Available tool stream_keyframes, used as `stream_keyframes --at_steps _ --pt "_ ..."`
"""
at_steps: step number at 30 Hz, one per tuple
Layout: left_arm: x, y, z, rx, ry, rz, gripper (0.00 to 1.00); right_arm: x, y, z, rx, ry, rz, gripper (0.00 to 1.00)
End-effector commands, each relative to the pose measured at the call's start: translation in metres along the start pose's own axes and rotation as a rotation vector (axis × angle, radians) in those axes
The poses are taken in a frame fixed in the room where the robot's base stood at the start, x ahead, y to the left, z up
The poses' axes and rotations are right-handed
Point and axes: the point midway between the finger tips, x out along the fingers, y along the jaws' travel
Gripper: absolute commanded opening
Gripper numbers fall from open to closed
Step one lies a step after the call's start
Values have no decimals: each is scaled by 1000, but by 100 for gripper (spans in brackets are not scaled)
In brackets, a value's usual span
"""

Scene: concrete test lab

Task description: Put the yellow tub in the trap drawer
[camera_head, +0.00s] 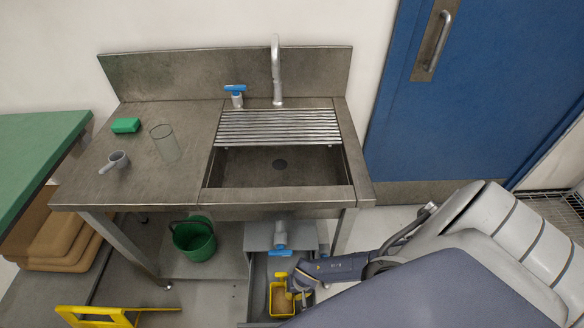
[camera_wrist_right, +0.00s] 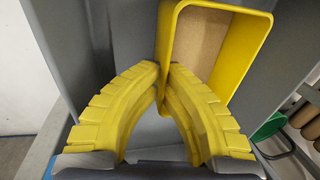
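The yellow tub (camera_head: 272,304) is at the open grey trap drawer (camera_head: 256,287) under the sink. It looks to be within the drawer walls; I cannot tell whether it touches the drawer floor. In the right wrist view the tub (camera_wrist_right: 248,52) is tilted in the picture, with a plain brown inside. My right gripper (camera_head: 289,287) reaches down to the tub from the right. In the wrist view its yellow fingertips (camera_wrist_right: 166,68) close together on the tub's near left wall. My left gripper is not in view.
The steel sink bench (camera_head: 190,195) stands above the drawer. A drain pipe with a blue valve (camera_head: 279,252) hangs just behind the tub. A green bucket (camera_head: 194,240) is left of the drawer. A yellow frame (camera_head: 95,316) stands at lower left.

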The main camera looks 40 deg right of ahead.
Motion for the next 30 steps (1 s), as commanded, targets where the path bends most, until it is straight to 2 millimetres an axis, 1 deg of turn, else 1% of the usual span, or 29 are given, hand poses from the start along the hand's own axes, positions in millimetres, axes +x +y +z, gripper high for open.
stream_keyframes --at_steps 1,3,6,7,9,12,25,27,30 --pt "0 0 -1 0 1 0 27 -1 0 -10 4 4 -1 0" --pt "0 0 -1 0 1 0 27 -1 1 -20 7 4 -1 0" --pt "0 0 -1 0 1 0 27 -1 2 -34 10 4 -1 0" --pt "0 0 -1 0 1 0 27 0 2 -36 9 3 -1 0" --pt "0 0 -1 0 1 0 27 6 4 -33 9 2 -1 0" --pt "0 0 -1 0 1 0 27 10 4 -33 8 2 -2 0" --pt "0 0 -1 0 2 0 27 13 5 -34 7 2 -1 0" --pt "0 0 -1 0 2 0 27 12 5 -34 7 2 -1 10" --pt "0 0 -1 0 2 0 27 12 5 -34 7 2 -1 21"
